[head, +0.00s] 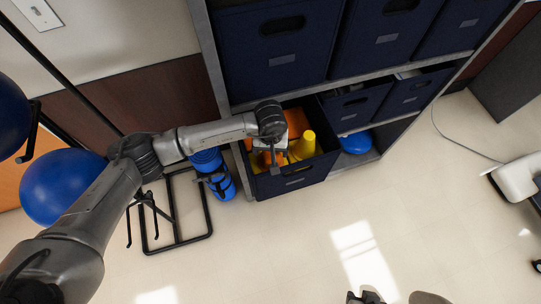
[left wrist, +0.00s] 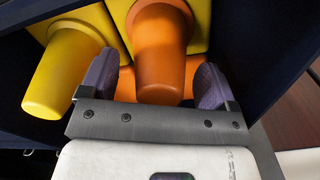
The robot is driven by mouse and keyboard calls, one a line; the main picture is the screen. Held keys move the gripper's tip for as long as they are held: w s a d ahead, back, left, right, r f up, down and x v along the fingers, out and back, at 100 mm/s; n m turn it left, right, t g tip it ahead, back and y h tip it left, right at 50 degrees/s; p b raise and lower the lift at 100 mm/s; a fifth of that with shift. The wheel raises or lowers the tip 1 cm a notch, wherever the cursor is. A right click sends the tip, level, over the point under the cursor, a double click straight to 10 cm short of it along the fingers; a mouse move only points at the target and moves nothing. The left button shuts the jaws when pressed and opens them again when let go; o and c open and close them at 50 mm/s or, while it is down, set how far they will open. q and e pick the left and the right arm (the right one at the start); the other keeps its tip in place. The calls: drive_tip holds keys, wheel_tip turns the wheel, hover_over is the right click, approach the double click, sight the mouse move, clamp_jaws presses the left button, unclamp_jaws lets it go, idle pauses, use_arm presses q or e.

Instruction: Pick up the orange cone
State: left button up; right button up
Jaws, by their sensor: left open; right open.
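The orange cone (left wrist: 158,50) lies in the open dark blue bin (head: 292,181) on the lower shelf, beside yellow cones (left wrist: 62,72). In the left wrist view it is between the two purple-padded fingers of my left gripper (left wrist: 156,82), which is open. In the head view my left gripper (head: 268,160) is over the bin and hides part of the orange pieces. My right gripper (head: 365,297) is only partly visible at the bottom edge, away from the bin.
Other dark blue bins (head: 280,55) fill the shelf above and to the right. A blue bottle-like object (head: 214,176) and a black stand (head: 178,243) are left of the bin. Blue balls (head: 62,186) are at the left. The floor (head: 300,250) in front is clear.

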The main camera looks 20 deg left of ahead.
use_arm(q)
drive_tip(key=c, duration=1)
drive_tip(key=shift+r, duration=0.15)
